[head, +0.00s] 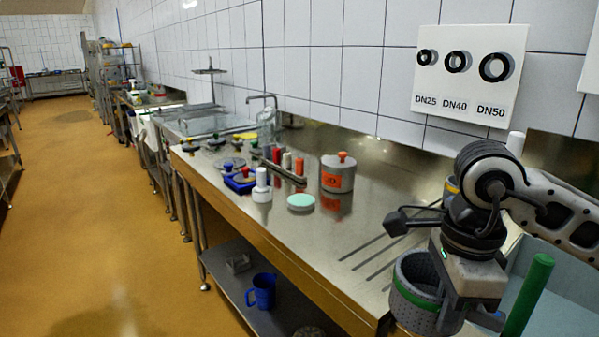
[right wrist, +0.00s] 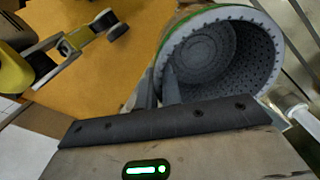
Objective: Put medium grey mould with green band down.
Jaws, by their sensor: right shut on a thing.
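The medium grey mould with green band (head: 414,298) is at the lower right of the head view, near the counter's front edge. It is a perforated cup with its open top upward. My right gripper (head: 440,311) is shut on its wall. In the right wrist view the mould (right wrist: 240,62) shows its dotted inside and pale rim. The fingers (right wrist: 160,88) pinch the rim, one finger inside. Its base is hidden in the head view, so I cannot tell whether it touches anything. My left gripper is not in view.
The steel counter (head: 370,225) is bare in its middle, with dark slots near the mould. A grey pot with an orange label (head: 338,173), a pale green disc (head: 301,202) and a white stamp (head: 262,186) stand farther left. A green post (head: 527,295) rises right of my gripper.

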